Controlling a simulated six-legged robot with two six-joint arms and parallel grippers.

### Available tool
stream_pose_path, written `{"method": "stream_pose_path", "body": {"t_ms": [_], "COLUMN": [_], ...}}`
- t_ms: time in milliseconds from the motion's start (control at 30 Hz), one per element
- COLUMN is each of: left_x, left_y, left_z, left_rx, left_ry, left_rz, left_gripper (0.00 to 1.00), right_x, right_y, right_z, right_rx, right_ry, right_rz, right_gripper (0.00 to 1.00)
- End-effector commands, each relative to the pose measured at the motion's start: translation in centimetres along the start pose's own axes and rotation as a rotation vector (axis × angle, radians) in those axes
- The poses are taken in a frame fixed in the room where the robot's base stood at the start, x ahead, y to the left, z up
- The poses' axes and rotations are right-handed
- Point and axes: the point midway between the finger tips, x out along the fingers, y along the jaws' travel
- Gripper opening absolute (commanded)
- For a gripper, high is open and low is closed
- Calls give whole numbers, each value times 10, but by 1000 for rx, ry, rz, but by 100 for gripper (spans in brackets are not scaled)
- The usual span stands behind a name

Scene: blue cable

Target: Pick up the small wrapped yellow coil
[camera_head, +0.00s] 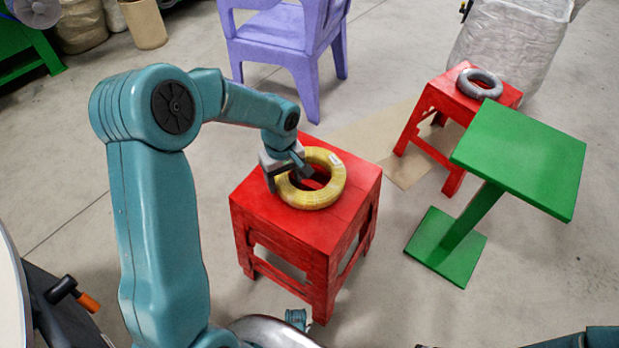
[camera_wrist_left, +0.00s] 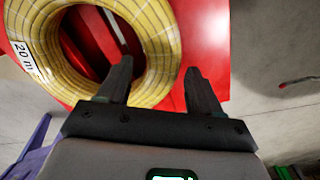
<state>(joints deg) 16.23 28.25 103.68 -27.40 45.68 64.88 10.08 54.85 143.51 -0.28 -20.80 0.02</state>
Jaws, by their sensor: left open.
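The wrapped yellow coil (camera_head: 328,190) lies flat on a red stool (camera_head: 262,212) in the head view. A white label shows on its rim. My left gripper (camera_head: 290,178) is at the coil's left side, with its fingers pointing down. In the left wrist view, the coil (camera_wrist_left: 158,50) fills the upper left, with a "20 m" label. The left gripper (camera_wrist_left: 160,88) is open there, one finger over the coil's hole side and the other outside its ring. I cannot tell whether the fingers touch it. My right gripper is not seen.
A grey coil (camera_head: 480,84) lies on a second red stool (camera_head: 440,98) at the right. A green table (camera_head: 525,160) stands in front of it. A purple chair (camera_head: 290,35) is behind the near stool. Grey floor lies open between them.

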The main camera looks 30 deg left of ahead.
Motion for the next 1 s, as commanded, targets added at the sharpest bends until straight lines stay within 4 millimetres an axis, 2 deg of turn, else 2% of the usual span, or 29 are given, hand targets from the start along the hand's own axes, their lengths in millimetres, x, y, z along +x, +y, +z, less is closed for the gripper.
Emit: {"method": "stream_pose_path", "body": {"t_ms": [33, 100, 300, 333, 500, 533, 833, 933, 1000], "left_x": [13, 19, 19, 19, 19, 19, 16, 5, -9], "left_y": [-1, -1, -1, -1, -1, -1, 0, 0, 0], "left_z": [0, 0, -2, -2, -2, -2, -2, -3, -3], "left_rx": [-1, 0, 1, 1, 1, 1, 0, 0, 1], "left_ry": [-2, -2, 0, 0, 0, 0, 2, 3, 5], "left_rz": [-2, -2, 0, 0, 0, 0, 3, 5, 6], "left_gripper": [65, 65, 65, 61, 6, 0, 0, 0, 0], "right_x": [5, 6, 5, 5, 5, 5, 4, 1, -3], "right_y": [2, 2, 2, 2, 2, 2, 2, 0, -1], "right_z": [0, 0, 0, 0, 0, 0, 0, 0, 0], "right_rx": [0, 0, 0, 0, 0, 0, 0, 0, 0], "right_ry": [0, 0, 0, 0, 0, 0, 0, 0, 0], "right_rz": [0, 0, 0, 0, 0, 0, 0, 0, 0], "right_gripper": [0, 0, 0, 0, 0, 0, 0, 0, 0]}}
